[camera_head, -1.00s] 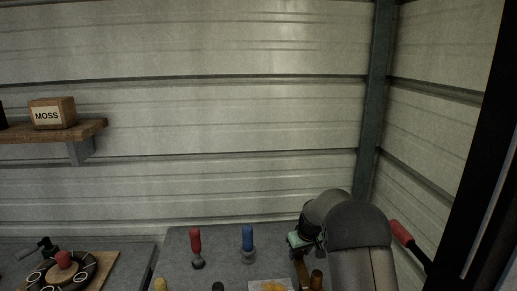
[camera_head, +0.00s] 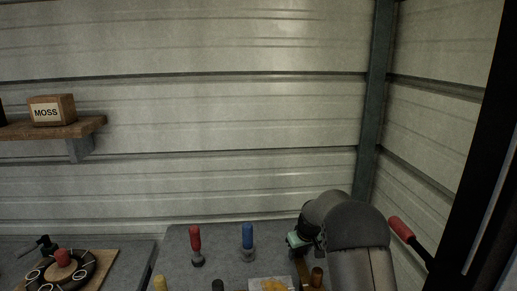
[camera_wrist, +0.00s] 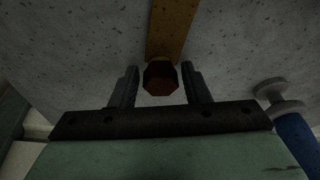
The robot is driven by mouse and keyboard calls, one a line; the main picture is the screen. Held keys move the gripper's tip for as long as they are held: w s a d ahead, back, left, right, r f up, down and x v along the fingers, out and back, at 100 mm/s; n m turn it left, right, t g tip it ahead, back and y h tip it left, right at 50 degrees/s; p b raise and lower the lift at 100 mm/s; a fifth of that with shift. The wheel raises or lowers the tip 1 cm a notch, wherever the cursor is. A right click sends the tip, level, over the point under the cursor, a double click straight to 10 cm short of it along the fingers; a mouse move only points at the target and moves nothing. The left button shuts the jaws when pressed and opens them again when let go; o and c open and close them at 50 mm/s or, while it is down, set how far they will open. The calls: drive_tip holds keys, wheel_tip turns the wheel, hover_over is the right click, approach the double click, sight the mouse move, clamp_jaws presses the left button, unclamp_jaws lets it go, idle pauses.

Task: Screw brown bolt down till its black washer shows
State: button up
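The brown bolt (camera_wrist: 160,78) shows in the wrist view as a dark reddish-brown six-sided head, between the two fingers of my gripper (camera_wrist: 160,80). The fingers stand apart, one on each side of the head, with a narrow gap on both sides. A brown upright piece, probably the same bolt, shows in the head view (camera_head: 317,277). I cannot make out a black washer; the bolt's lower part is hidden. My gripper's fingers are hidden in the head view, behind or below the arm.
A yellow-brown strip (camera_wrist: 172,28) lies beyond the bolt on the speckled grey surface. A blue-handled piece (camera_head: 248,238) and a red-handled piece (camera_head: 195,239) stand to the left. A ring-shaped piece on a board (camera_head: 62,270) is far left. A MOSS box (camera_head: 52,110) sits on a shelf.

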drive_tip(key=p+v, duration=0.2)
drive_tip(key=v, duration=0.6)
drive_tip(key=shift+p, duration=0.35)
idle(1.0)
